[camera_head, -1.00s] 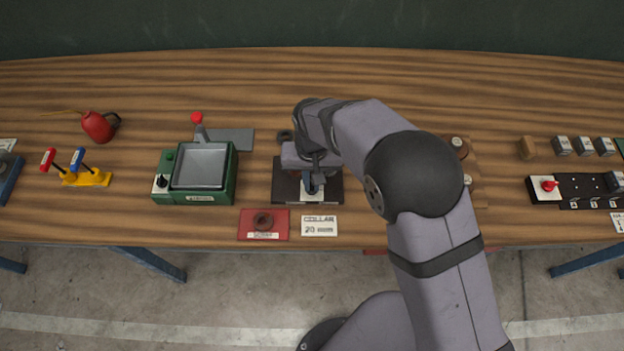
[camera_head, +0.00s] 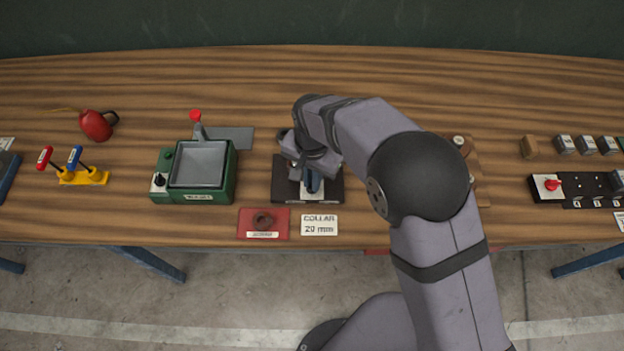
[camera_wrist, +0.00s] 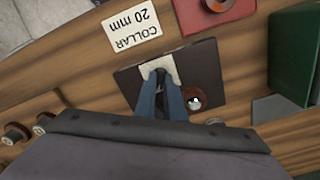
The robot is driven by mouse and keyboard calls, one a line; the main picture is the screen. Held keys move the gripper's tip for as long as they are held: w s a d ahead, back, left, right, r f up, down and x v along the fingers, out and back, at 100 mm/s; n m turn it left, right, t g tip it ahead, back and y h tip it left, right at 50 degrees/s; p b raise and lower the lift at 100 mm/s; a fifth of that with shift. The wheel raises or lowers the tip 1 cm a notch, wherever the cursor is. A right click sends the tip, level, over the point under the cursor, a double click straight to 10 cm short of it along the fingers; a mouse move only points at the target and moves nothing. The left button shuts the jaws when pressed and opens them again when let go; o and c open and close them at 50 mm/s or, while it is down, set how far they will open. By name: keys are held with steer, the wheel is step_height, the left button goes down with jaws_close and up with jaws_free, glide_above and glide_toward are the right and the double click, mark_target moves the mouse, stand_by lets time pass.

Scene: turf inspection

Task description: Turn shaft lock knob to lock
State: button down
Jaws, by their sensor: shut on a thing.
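The shaft lock fixture is a dark base plate (camera_head: 281,182) with a pale block, below my gripper in the head view. My gripper (camera_wrist: 160,74) points down over the pale block (camera_wrist: 149,66) in the wrist view. Its blue fingers are shut on a small dark knob, mostly hidden between the fingertips. I cannot read the knob's angle. A round brown part with a bright centre (camera_wrist: 194,100) sits beside the fingers on the same plate.
A "COLLAR 20 mm" card (camera_head: 319,225) and a red mat (camera_head: 250,232) with a dark ring (camera_head: 263,221) lie at the front edge. A green machine (camera_head: 222,188) with a tray stands to the left. A wooden board with round parts (camera_head: 474,190) is to the right.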

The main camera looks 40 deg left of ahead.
steer(key=m+b, duration=0.1)
steer(key=m, duration=0.5)
steer(key=shift+m, duration=0.3)
steer(key=m, duration=0.5)
steer(key=shift+m, duration=0.3)
steer(key=c, duration=1.8)
jaws_free()
steer(key=shift+c, duration=0.2)
steer(key=shift+r+b, duration=1.3)
steer(key=shift+r, duration=2.45)
steer(key=shift+w, duration=0.1)
